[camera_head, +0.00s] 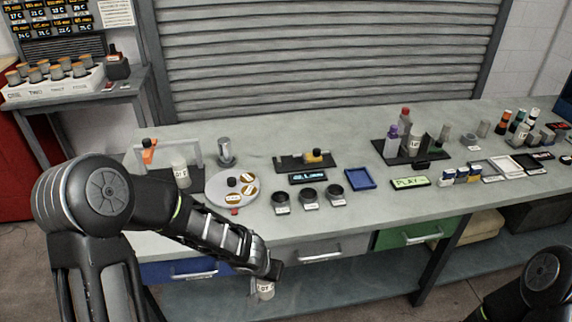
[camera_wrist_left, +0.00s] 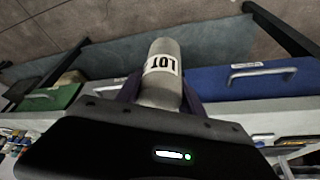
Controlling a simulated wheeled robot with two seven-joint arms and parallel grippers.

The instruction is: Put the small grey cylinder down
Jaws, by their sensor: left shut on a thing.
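My left gripper (camera_head: 268,275) is shut on the small grey cylinder (camera_head: 265,290), which has a white label and hangs below it. They are in front of the bench's front edge, over the gap by the grey drawer and the lower shelf. In the left wrist view the small grey cylinder (camera_wrist_left: 162,52) sits between the dark fingers, its label reading "LOT". Its gripped part is hidden by the gripper body. Of my right arm only a dark link shows at the lower right of the head view; its gripper is out of view.
The bench top (camera_head: 330,232) is bare along its front strip. Behind are a round turntable (camera_head: 232,190), several black cups (camera_head: 308,195), a blue tray (camera_head: 360,179) and a dark rack with bottles (camera_head: 400,150). Blue, grey and green drawers (camera_head: 415,233) line the front.

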